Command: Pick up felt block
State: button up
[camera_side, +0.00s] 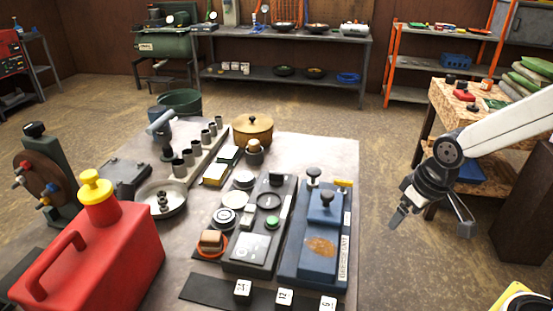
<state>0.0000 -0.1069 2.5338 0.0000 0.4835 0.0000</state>
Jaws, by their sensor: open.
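A small brown block (211,240), which looks like the felt block, sits in a shallow orange-red dish at the front middle of the grey table. My gripper (432,219) hangs in the air to the right of the table, well apart from the block. Its two fingers are spread and nothing is between them. The block's underside is hidden by the dish.
A tall red fuel can (95,250) stands left of the block. A dark tray (245,255) with round parts and a blue box (318,245) with a black knob lie between the block and my gripper. A metal bowl (162,200) is behind left.

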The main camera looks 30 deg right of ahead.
jog(key=v, duration=0.2)
jog(key=n+y, duration=0.4)
jog(key=n, duration=0.7)
send_over(214, 235)
jog(key=s+d, duration=0.2)
notch_tip(214, 235, down, 5)
jog(key=shift+x, duration=1.45)
jog(key=shift+w+d+f, duration=0.1)
jog(key=shift+w+d, duration=0.05)
jog(key=shift+d, duration=0.05)
jog(key=shift+x, duration=2.55)
